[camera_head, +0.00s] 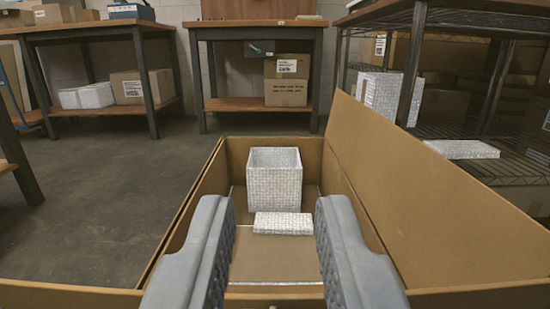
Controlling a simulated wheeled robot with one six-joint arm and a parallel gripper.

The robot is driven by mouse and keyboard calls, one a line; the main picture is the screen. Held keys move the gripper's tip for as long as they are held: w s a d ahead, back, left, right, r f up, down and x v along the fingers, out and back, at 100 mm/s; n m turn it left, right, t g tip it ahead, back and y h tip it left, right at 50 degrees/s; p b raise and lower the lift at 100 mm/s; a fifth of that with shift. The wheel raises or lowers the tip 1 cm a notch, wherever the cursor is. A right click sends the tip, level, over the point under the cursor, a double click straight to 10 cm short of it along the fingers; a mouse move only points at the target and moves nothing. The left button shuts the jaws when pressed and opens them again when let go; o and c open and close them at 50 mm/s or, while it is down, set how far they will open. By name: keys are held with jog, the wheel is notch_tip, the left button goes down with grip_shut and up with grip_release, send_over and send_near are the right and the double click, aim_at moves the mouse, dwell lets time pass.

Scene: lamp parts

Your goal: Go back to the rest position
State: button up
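My gripper (273,240) is open, its two grey padded fingers reaching in from the bottom of the view with a wide gap between them. Nothing is held in the gap. Past the fingertips, inside a large open cardboard box (190,215), stands a white patterned open-topped box part (274,188). A flat white patterned piece (283,223) lies in front of it on the box floor. The fingers overlap the near part of the box in the picture; I cannot tell how far above its floor they are.
The cardboard box's tall flap (410,190) slants up on the right. A wire shelf (480,130) holds another white patterned box (382,95) and a flat white piece (462,149). Workbenches (258,104) stand at the back. The floor (90,210) at left is clear.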

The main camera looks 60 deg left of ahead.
jog(key=w+d+r+m+t+h, duration=0.1)
jog(key=w+d+r+t+h, duration=0.1)
jog(key=w+d+r, duration=0.6)
jog(key=w+d+r+m+t+h, duration=0.1)
jog(key=d+r+h, duration=0.15)
jog(key=r, duration=0.85)
jog(key=d+r+m+t+h, duration=0.3)
jog(key=d+r+h, duration=0.1)
jog(key=d+r, duration=1.25)
jog(key=s+d+r+m+h, duration=0.35)
jog(key=s+d+r, duration=0.65)
jog(key=d+r, duration=0.35)
jog(key=s+d+r+m+h, duration=0.1)
jog(key=s+d, duration=0.3)
jog(key=s, duration=0.4)
jog(key=s+d+r+m+h, duration=0.1)
jog(key=s+d+r+h, duration=0.2)
jog(key=s, duration=0.5)
jog(key=d+r, duration=0.1)
jog(key=d, duration=0.1)
jog(key=shift+s+d+r+m+t, duration=0.2)
jog(key=shift+d+r+m+t, duration=0.1)
jog(key=shift+r+m, duration=0.05)
